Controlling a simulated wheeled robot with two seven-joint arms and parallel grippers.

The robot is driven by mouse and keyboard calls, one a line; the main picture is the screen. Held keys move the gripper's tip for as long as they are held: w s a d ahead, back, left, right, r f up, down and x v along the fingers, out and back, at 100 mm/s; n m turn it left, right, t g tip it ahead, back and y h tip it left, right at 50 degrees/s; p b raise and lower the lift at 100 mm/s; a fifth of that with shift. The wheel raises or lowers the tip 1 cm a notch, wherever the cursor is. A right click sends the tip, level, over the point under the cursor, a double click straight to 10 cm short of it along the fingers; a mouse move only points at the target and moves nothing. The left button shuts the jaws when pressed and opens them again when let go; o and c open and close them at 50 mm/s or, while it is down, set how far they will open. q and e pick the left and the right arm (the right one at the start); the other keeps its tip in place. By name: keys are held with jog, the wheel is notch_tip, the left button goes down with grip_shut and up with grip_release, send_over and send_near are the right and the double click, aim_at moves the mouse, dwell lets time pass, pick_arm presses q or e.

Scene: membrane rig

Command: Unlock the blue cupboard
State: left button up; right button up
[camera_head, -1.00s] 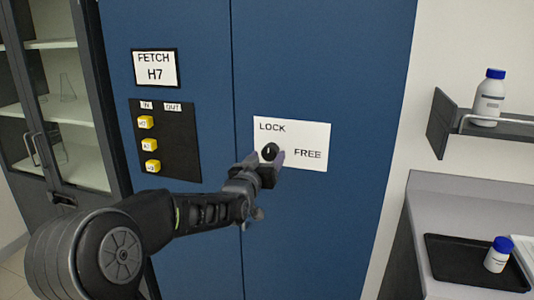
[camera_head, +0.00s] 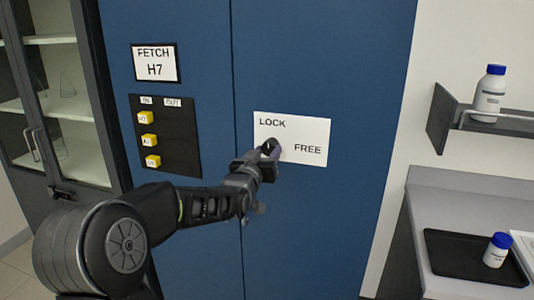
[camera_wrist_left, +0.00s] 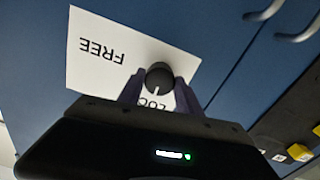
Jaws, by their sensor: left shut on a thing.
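The blue cupboard (camera_head: 330,60) fills the middle of the head view. A white plate (camera_head: 312,128) on its right door reads LOCK at upper left and FREE at right. A round black knob (camera_wrist_left: 159,77) sits on the plate; in the left wrist view, where the plate is upside down, its pale mark points toward LOCK. My left gripper (camera_head: 271,151) is at the plate, its two fingers on either side of the knob, shut on it. It largely hides the knob in the head view. My right gripper is not in view.
A black board (camera_head: 176,150) with yellow tags and a FETCH H7 sign (camera_head: 155,64) are on the left door. A glass-door cabinet (camera_head: 62,110) stands at left. A shelf (camera_head: 480,122) with a bottle and a counter with a black tray (camera_head: 462,262) are at right.

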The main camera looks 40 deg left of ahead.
pick_arm(q)
jog(key=shift+c, duration=1)
grip_shut()
